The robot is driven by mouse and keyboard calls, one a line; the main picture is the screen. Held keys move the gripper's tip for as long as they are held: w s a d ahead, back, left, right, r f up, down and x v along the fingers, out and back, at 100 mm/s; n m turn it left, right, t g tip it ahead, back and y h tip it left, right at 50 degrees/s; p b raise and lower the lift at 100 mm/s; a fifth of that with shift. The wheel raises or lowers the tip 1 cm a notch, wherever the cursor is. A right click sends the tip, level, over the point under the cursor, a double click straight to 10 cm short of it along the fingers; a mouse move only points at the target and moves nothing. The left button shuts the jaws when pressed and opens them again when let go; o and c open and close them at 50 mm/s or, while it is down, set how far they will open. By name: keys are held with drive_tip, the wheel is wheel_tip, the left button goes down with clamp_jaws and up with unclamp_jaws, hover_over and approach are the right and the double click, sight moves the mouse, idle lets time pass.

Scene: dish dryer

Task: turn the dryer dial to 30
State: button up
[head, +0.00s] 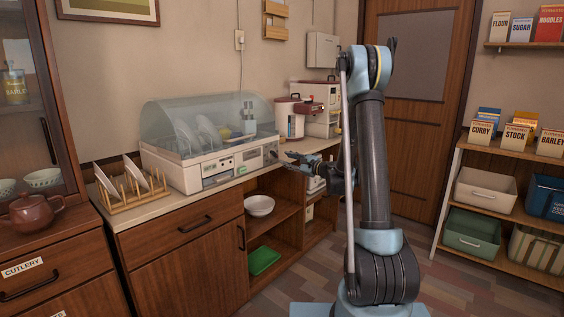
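The dish dryer (218,168) stands on the counter, a white base under a clear domed lid with dishes inside. Its front panel has dark displays or slots and small labels. A small round shape at the panel's right end (270,154) may be the dial, but it is too small to read any number or pointer. My gripper (280,157) is at the right end of the dryer's front, close to that spot. I cannot tell whether it touches the panel, or whether its fingers are open or shut.
A wooden plate rack (134,192) with plates stands left of the dryer. White and red appliances (290,117) stand behind it to the right. Open shelves below the counter (118,222) hold a white bowl (259,205) and a green tray (264,261). A shelf unit (505,252) stands at right.

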drive_tip(key=v, duration=0.5)
drive_tip(key=shift+s+d, duration=0.2)
drive_tip(key=shift+d, duration=0.1)
drive_tip(key=s+d+r+n+g+h, duration=0.1)
drive_tip(key=s+n+g+h, duration=0.6)
drive_tip(key=s, duration=1.3)
drive_tip(key=s+d+f+n+h, duration=0.2)
drive_tip(key=s+d, duration=0.3)
drive_tip(key=s, duration=0.4)
drive_tip(key=s+d+f+n+g+h, duration=0.1)
drive_tip(key=s+d+f+n, duration=0.3)
drive_tip(key=s, duration=0.5)
drive_tip(key=s+d+f+n+h, duration=0.3)
drive_tip(key=s+d+h, duration=0.1)
drive_tip(key=s+d, duration=0.3)
drive_tip(key=shift+s+n+g, duration=0.4)
drive_tip(key=shift+s, duration=0.55)
drive_tip(key=shift+w+f, duration=0.25)
drive_tip(key=shift+w, duration=0.2)
